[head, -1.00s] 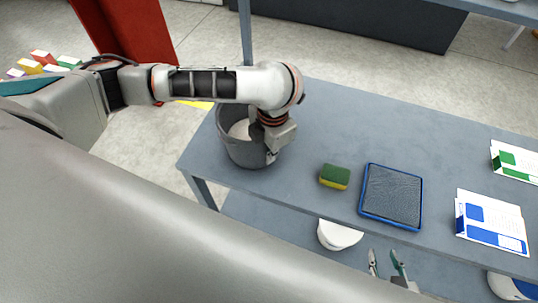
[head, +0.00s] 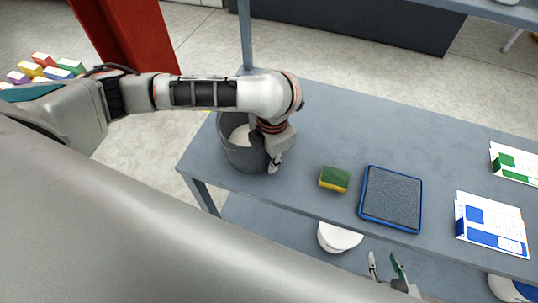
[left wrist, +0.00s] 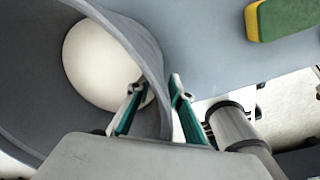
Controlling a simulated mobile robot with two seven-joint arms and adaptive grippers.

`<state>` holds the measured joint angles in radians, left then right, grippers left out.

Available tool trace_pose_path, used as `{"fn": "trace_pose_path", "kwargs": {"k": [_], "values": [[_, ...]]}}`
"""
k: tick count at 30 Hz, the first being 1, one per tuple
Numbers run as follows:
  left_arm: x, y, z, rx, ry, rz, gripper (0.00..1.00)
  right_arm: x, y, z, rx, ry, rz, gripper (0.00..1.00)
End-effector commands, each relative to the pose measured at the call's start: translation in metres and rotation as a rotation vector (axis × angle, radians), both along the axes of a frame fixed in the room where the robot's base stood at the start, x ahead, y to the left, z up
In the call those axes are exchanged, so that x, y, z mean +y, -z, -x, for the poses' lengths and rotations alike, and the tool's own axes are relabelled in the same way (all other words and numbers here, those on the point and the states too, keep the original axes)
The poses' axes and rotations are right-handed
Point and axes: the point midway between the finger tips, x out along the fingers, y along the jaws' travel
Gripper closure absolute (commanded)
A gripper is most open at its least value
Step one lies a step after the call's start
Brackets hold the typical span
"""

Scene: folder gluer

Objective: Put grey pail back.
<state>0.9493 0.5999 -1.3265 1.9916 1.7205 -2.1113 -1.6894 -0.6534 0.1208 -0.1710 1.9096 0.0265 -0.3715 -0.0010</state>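The grey pail (head: 240,158) stands upright at the left end of the blue-grey table. A pale round area shows inside it. In the left wrist view the pail's wall (left wrist: 120,28) curves past my fingers. My left gripper (head: 273,160) points down at the pail's right rim. In the left wrist view its fingers (left wrist: 158,103) stand apart, one inside the pail and one outside, with the wall between them and gaps beside it. My right gripper (head: 387,268) is open and empty, in front of the table's front edge.
A green and yellow sponge (head: 335,179) and a blue-rimmed tray (head: 391,198) lie right of the pail. Blue-and-white (head: 490,226) and green-and-white (head: 515,163) cartons lie farther right. A white container (head: 340,237) sits on the lower shelf. The table behind the sponge is clear.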

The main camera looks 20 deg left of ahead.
Motion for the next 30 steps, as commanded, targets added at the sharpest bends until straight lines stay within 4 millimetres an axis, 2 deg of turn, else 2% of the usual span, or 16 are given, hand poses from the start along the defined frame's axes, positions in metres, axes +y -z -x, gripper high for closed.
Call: {"fn": "trace_pose_path", "kwargs": {"k": [5,15,21,30], "values": [[-0.001,-0.015,-0.001,-0.005,0.002,0.001,0.79,-0.001,0.001,0.001,0.000,-0.004,0.004,0.66],[-0.005,-0.075,0.001,-0.007,0.002,0.000,0.79,0.002,0.001,0.001,0.000,-0.006,0.000,0.66],[-0.007,-0.104,0.003,-0.005,0.001,0.000,0.79,0.003,0.000,0.001,-0.001,-0.004,-0.003,0.66],[-0.008,-0.122,0.005,-0.001,0.001,0.000,0.79,0.004,0.000,0.000,-0.001,0.001,-0.007,0.66]]}}
